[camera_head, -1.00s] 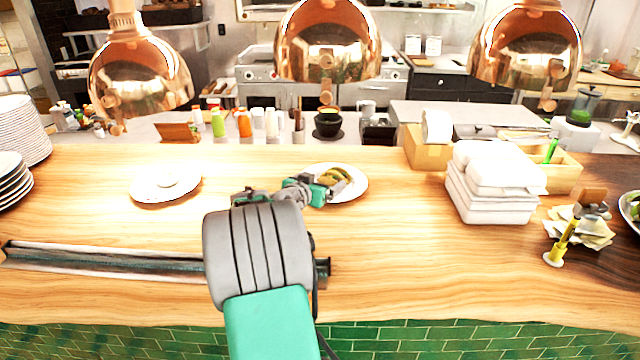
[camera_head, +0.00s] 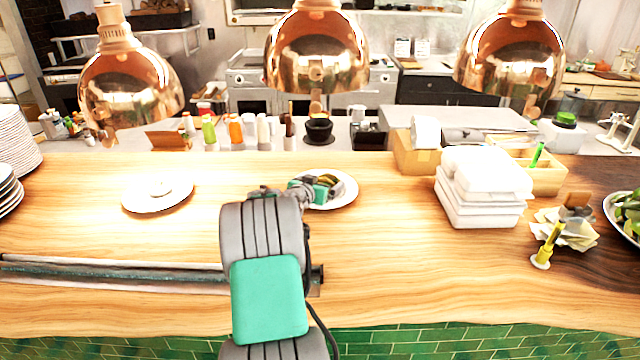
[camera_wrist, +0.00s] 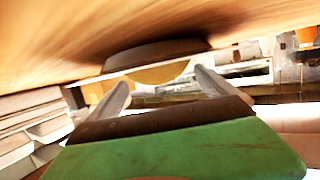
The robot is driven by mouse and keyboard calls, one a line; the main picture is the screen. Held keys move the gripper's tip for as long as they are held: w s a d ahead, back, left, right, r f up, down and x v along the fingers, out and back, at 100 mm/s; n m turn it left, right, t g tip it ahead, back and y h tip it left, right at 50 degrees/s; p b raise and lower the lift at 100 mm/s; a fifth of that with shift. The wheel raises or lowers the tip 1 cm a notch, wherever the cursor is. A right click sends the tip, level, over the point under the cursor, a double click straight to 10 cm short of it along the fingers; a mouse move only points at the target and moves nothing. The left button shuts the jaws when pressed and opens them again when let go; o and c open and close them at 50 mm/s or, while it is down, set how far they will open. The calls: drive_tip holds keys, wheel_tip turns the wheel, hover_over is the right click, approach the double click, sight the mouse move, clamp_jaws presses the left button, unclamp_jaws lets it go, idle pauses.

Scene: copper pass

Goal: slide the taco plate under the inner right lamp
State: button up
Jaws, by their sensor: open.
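The taco plate (camera_head: 345,197), a white round plate with tacos (camera_head: 328,181), sits on the wooden counter, in front of the middle copper lamp (camera_head: 315,60). Another copper lamp (camera_head: 510,55) hangs at the right and one (camera_head: 125,90) at the left. Which of them is the inner right lamp I cannot tell for sure. My gripper (camera_head: 318,188) is at the plate's left part and hides some of it. In the wrist view, which looks upside down, my open gripper (camera_wrist: 160,88) has its fingers apart towards a dark round shape, probably the plate (camera_wrist: 155,55). Contact cannot be told.
A white plate (camera_head: 157,197) lies to the left. White takeout boxes (camera_head: 482,190) and a cardboard box (camera_head: 415,155) stand to the right. A ticket spike (camera_head: 545,250) stands further right. Plate stacks (camera_head: 15,140) are at the far left. Wood between plate and boxes is clear.

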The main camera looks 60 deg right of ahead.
drive_tip(key=shift+c, duration=0.2)
clamp_jaws()
idle(0.7)
